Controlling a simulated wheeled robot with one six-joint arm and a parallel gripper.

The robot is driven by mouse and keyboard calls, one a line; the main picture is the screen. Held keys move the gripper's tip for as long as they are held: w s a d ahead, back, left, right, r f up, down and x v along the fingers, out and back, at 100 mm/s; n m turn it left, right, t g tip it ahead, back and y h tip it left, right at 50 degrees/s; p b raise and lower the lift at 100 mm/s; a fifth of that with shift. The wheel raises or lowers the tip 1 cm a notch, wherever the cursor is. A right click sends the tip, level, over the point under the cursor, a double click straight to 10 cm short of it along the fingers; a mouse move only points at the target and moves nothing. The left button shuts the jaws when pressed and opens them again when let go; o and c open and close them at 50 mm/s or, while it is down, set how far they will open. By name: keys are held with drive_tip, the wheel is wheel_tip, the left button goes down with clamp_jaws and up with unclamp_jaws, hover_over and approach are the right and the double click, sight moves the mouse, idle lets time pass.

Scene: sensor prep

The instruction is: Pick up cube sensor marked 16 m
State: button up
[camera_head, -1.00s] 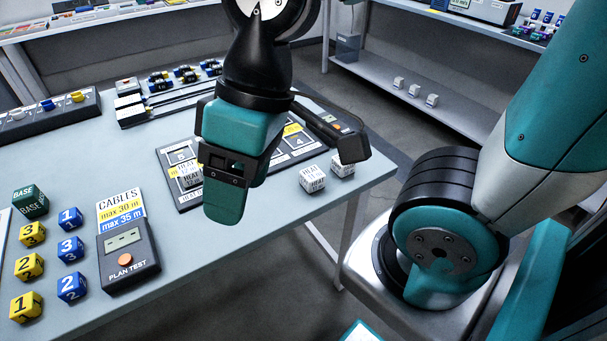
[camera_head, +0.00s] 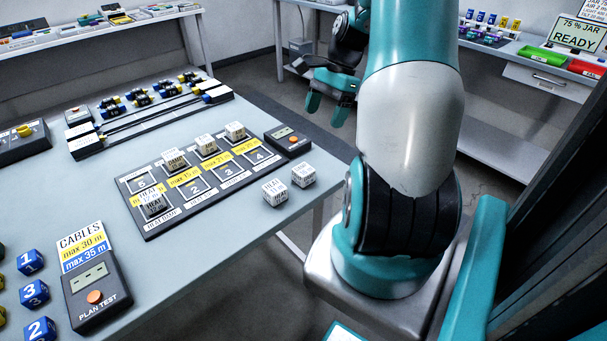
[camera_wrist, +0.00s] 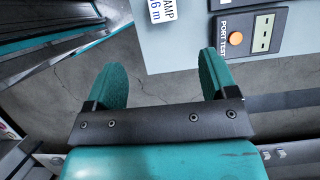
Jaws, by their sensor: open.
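A white cube at the top edge of the wrist view (camera_wrist: 160,10) shows "AMP" and "6 m", with its label cut off by the frame. In the head view, three white cubes stand along the back of the slot board (camera_head: 150,229): a left one (camera_head: 175,160) that seems to read DAMP, a middle one (camera_head: 206,143) and a right one (camera_head: 235,131). Their distances are too small to read. My gripper (camera_head: 326,108) is open and empty, past the table's far right edge and over the floor. Its fingers (camera_wrist: 165,85) are apart in the wrist view.
A HEAT cube (camera_head: 152,204) is on the board; two more cubes, front (camera_head: 275,192) and rear (camera_head: 303,175), stand right of it. A PORT TEST box (camera_wrist: 254,35) lies by the table edge. The plan test box (camera_head: 95,297) is front left. A shelf unit (camera_head: 500,140) stands behind.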

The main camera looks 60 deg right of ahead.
sight(304, 169)
drive_tip(key=x, duration=1.1)
drive_tip(key=shift+a+f, duration=0.1)
drive_tip(key=shift+f, duration=0.05)
drive_tip(key=x, duration=0.5)
drive_tip(key=shift+w, duration=0.15)
drive_tip(key=c, duration=1)
